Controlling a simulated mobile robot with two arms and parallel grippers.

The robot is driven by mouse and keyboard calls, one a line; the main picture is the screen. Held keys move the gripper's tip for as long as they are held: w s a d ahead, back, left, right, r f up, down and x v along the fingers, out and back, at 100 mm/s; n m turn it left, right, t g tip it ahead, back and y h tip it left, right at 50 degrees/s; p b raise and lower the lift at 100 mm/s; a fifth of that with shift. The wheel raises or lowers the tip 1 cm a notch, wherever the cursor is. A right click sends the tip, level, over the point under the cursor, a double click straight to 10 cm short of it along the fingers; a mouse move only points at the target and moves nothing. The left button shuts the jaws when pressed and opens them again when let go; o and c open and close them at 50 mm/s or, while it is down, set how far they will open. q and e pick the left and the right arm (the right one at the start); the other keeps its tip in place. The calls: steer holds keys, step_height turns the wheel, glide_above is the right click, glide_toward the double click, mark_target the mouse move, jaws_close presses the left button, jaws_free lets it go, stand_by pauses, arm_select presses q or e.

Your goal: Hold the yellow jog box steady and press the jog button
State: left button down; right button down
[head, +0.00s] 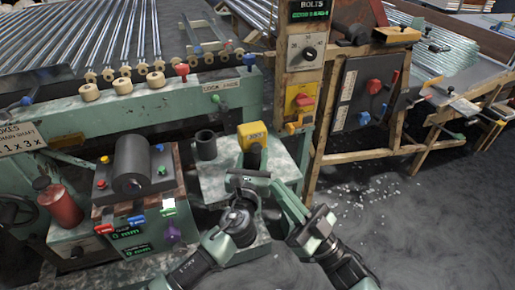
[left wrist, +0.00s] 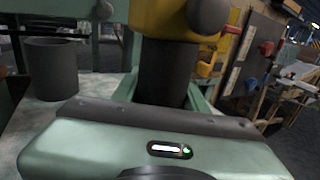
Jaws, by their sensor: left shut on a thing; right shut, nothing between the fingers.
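The yellow jog box (head: 253,133) is upright above the pale bench, with lettering on its face. In the left wrist view the box (left wrist: 165,18) fills the top, with its dark grip (left wrist: 166,72) below and a grey round knob (left wrist: 208,14) at its right. My left gripper (head: 256,163) is shut on this grip, a green finger on each side of it. My right gripper (head: 279,189) is shut and empty, below and right of the box and apart from it. I cannot make out the jog button in the head view.
A dark cup (head: 205,145) stands left of the box; it also shows in the left wrist view (left wrist: 52,70). A console with a black roller (head: 131,165) stands farther left. A wooden post with a red switch (head: 304,100) rises right of the box.

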glide_toward(256, 147)
steer(key=shift+w+a+r, duration=0.25)
steer(key=shift+a+r, duration=0.4)
steer(key=shift+r, duration=0.05)
steer(key=shift+w+a+r, duration=0.2)
steer(key=shift+a+r, duration=0.45)
steer(key=shift+r, duration=0.05)
steer(key=shift+w+a+r, duration=0.25)
steer(key=shift+a+r, duration=0.4)
steer(key=shift+r, duration=0.05)
steer(key=shift+w, duration=0.15)
stand_by(0.5)
steer(key=shift+w+a, duration=0.1)
steer(key=shift+w, duration=0.15)
